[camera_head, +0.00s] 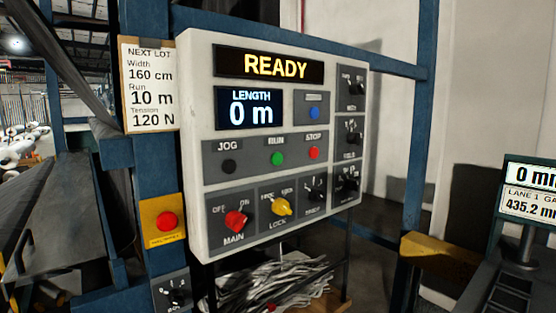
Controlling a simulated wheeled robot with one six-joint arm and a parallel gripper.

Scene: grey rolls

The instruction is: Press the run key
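The run key is a green round button (278,158) under the label RUN, in the middle row of the light grey control panel (190,130). A black JOG button (229,166) is to its left and a red STOP button (313,153) to its right. The upper display (268,65) reads READY in yellow. The length display (249,108) reads 0 m. My gripper is not in view, and nothing covers the run key.
Below the keys are a red MAIN knob (236,221) and a yellow LOCK knob (281,207). A blue button (314,113) sits above STOP. A red button on a yellow plate (166,221) is left of the panel. A lot card (149,85) reads 10 m run.

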